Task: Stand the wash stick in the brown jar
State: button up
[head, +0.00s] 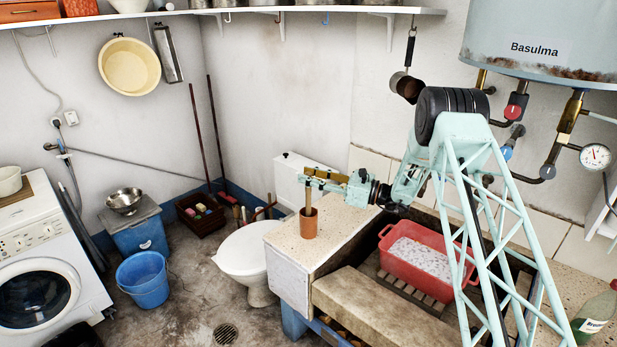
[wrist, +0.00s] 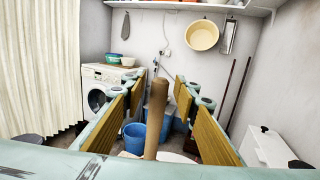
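The brown jar (head: 308,224) stands upright on the speckled stone ledge in the head view. The wash stick (head: 308,200), a plain wooden rod, rises from the jar's mouth, close to upright. My gripper (head: 319,180) is level, around the upper part of the stick and above the jar. In the wrist view the stick (wrist: 156,115) stands between the two ochre finger pads. The pads are spread apart, with a gap on each side of the stick, so the gripper looks open. The stick's lower end is hidden inside the jar.
A red tub (head: 425,255) of suds sits in the trough right of the ledge. A white toilet (head: 248,250) is left of the ledge. A blue bucket (head: 143,279) and a washing machine (head: 42,270) stand further left. A green bottle (head: 594,318) is at the right edge.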

jog(key=shift+d, duration=0.1)
dwell(0.3)
jog(key=v, duration=1.1)
jog(key=shift+d, duration=0.4)
jog(key=shift+s, duration=0.1)
dwell(0.7)
jog(key=s+a+r+n+g+h+b, duration=0.1)
jog(key=s+a+r+n+g+h, duration=0.15)
jog(key=s+r, duration=0.5)
jog(key=s+a+r+n+g+h, duration=0.1)
jog(key=s+a+r+n+g, duration=0.2)
jog(key=s+r, duration=0.45)
jog(key=s+d+r+n+g+h+b, duration=0.1)
jog(key=s+r+n+h, duration=0.15)
jog(key=s, duration=0.65)
jog(key=s+d+r+n+h, duration=0.2)
jog(key=s+r+n, duration=0.15)
jog(key=s, duration=0.65)
jog(key=s+d+n+t+h+b, duration=0.1)
jog(key=s+d+n+h, duration=0.2)
jog(key=s, duration=0.9)
jog(key=s+d+r+n+t+h+b, duration=0.1)
jog(key=s+d+n+t+h, duration=0.1)
jog(key=s+d, duration=0.8)
jog(key=s+d+n+t+h+b, duration=0.1)
jog(key=s+d+n+h, duration=0.4)
jog(key=s, duration=0.8)
jog(key=shift+s+d+r+t, duration=0.2)
jog(key=shift+s+d+t, duration=0.3)
jog(key=shift+d, duration=0.45)
